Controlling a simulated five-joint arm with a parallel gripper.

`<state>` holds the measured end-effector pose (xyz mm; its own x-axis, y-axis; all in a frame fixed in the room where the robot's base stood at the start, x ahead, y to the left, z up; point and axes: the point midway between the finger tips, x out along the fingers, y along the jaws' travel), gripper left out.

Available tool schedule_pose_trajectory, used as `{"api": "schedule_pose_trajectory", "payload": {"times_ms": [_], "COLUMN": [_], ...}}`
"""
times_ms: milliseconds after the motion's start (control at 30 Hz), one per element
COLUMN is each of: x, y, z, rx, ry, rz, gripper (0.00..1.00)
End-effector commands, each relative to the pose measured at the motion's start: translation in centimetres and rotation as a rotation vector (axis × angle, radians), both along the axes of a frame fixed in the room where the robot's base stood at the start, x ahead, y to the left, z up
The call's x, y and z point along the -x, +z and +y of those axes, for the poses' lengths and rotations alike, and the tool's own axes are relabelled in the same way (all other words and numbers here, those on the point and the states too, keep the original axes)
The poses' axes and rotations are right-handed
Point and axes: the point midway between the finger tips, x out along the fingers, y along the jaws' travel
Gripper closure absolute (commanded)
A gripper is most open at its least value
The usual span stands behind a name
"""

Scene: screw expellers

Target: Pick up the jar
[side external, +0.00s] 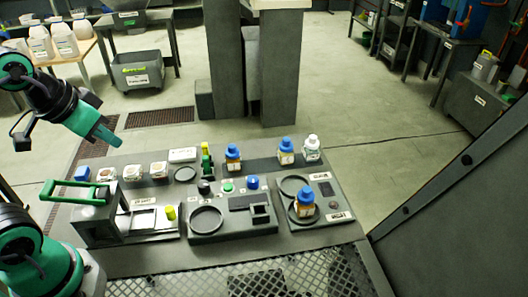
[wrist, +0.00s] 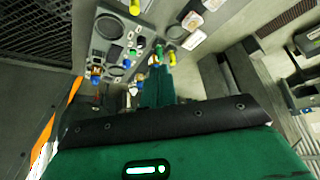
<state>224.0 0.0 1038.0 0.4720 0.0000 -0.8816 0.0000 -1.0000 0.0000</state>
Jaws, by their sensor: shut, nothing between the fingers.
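Several small jars stand on the grey bench (side external: 250,255). A blue-lidded amber jar (side external: 306,200) stands at the front right, on a round ring of a panel. Another blue-lidded amber jar (side external: 233,155) stands at the back middle. A third blue-lidded jar (side external: 286,148) is at the back right, beside a white-capped bottle (side external: 312,146). My gripper (side external: 106,138) is shut and empty, raised above the bench's left back side, well apart from all the jars. In the wrist view its green fingers (wrist: 156,88) point toward the bench, and small lidded items beyond are partly hidden.
A hand press with a green handle (side external: 75,186) stands at the bench's left. Several clear containers (side external: 158,170) line the back left. Round rings and a square holder (side external: 260,212) sit on the middle panel. A dark column (side external: 280,70) rises behind the bench.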

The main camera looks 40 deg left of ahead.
Motion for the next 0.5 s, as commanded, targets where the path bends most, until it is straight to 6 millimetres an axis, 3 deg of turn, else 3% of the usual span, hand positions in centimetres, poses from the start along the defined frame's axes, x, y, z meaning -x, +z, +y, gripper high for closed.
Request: {"api": "schedule_pose_trajectory", "payload": {"times_ms": [433,500], "x": [-0.01,-0.01], "y": [0.00,0.00], "z": [0.00,0.00], "rx": [0.000,0.000], "ry": [0.000,0.000], "rz": [0.000,0.000], "gripper": [1.00,0.88]}}
